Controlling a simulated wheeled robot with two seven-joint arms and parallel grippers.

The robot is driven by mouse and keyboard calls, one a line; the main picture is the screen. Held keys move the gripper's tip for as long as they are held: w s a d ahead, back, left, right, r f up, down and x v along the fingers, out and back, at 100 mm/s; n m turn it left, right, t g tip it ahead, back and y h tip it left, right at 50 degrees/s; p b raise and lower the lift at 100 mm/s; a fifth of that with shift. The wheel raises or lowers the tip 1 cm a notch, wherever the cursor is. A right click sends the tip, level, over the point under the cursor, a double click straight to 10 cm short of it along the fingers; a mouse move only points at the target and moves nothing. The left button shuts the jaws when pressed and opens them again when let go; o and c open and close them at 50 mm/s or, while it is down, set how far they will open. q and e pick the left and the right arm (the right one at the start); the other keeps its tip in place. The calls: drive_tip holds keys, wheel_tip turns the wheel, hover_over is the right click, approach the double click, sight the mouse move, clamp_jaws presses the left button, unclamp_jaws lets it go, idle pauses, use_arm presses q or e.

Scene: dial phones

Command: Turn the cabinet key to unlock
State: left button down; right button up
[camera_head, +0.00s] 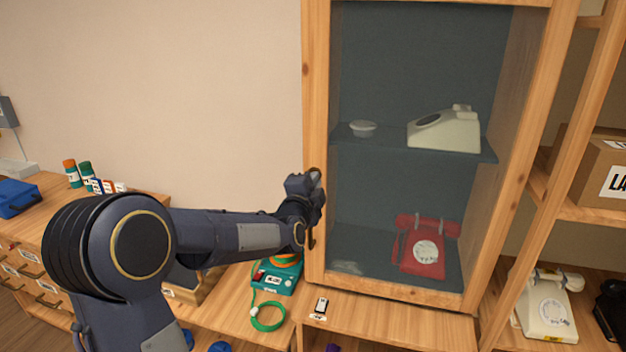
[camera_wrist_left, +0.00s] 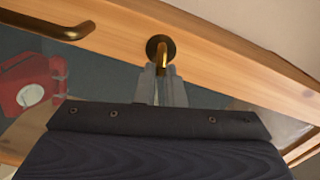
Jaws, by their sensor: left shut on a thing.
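The wooden glass-front cabinet (camera_head: 316,60) stands closed in the head view. In the left wrist view a brass key (camera_wrist_left: 162,62) sticks out of a round dark brass lock plate (camera_wrist_left: 155,44) on the cabinet's wooden frame (camera_wrist_left: 215,55). My left gripper (camera_wrist_left: 164,84) is shut on the key, its fingers on either side of it. In the head view my left gripper (camera_head: 316,182) is at the cabinet's left frame and hides the key. A curved brass handle (camera_wrist_left: 50,30) is on the same frame. My right gripper is not in view.
Behind the glass are a cream phone (camera_head: 447,133), a white dish (camera_head: 362,129) and a red dial phone (camera_head: 420,258). A teal device (camera_head: 279,276) with a green cord (camera_head: 267,322) lies on the counter below my left arm. A white phone (camera_head: 548,308) stands at the right.

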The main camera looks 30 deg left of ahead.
use_arm(q)
drive_tip(key=shift+d+f+m, duration=0.1)
drive_tip(key=shift+f+m, duration=0.1)
drive_tip(key=shift+m, duration=1.3)
drive_tip(key=c, duration=1.5)
unclamp_jaws()
drive_tip(key=v, duration=0.7)
drive_tip(key=shift+s+b, duration=0.4)
